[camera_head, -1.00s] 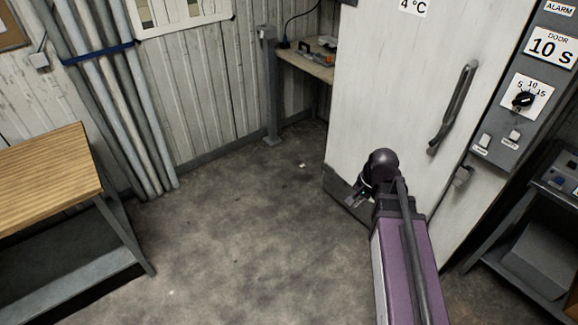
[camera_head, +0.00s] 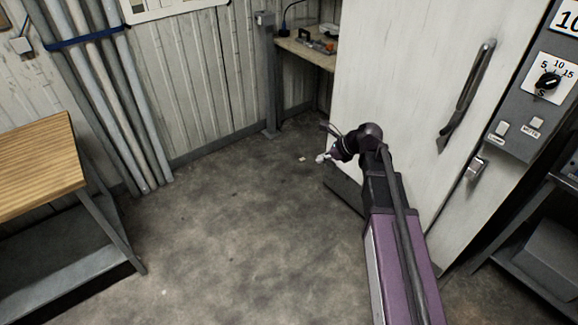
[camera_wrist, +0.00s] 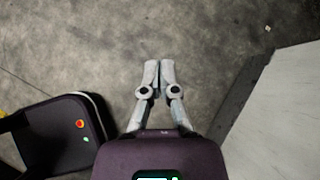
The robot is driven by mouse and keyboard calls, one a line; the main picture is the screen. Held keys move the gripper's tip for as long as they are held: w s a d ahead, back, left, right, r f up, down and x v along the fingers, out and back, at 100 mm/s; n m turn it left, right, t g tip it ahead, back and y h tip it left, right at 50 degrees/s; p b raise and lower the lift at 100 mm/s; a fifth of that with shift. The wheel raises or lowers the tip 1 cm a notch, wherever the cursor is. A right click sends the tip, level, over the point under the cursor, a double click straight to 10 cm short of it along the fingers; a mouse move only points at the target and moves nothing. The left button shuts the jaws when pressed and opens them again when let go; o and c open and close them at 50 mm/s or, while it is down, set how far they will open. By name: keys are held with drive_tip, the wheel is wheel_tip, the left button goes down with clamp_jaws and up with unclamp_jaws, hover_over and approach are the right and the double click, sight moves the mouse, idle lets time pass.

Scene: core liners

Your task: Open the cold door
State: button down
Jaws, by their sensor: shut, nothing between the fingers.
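The cold door (camera_head: 405,95) is a large pale panel right of centre in the head view, and it looks shut. Its long dark handle (camera_head: 467,92) runs upright near its right edge, with a small metal latch (camera_head: 476,168) lower down at that edge. In the wrist view the pale panel at the right, likely the door (camera_wrist: 280,125), lies beside my gripper. My gripper (camera_head: 322,158) is left of the door's lower part, away from the handle. In the wrist view my gripper (camera_wrist: 159,66) points over bare floor, fingers together and empty.
A grey control panel (camera_head: 530,110) with a dial and switches stands right of the door. A dark shelf unit (camera_head: 535,240) is at the lower right. A wooden-topped bench (camera_head: 35,160) stands at left, and a small worktop (camera_head: 308,47) at the back. The floor (camera_head: 235,225) between is clear.

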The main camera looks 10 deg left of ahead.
drive_tip(key=shift+w+a+m, duration=0.35)
drive_tip(key=shift+m, duration=0.15)
drive_tip(key=shift+f, duration=0.15)
drive_tip(key=w+a+f+b, duration=0.3)
drive_tip(key=a+f+b, duration=0.3)
drive_tip(key=a, duration=0.4)
drive_tip(key=shift+w+a+f+b, duration=0.25)
drive_tip(key=shift+f+b, duration=0.15)
drive_tip(key=shift+b, duration=0.2)
idle(0.3)
drive_tip(key=shift+w+d, duration=0.1)
drive_tip(key=shift+d, duration=0.05)
idle(1.4)
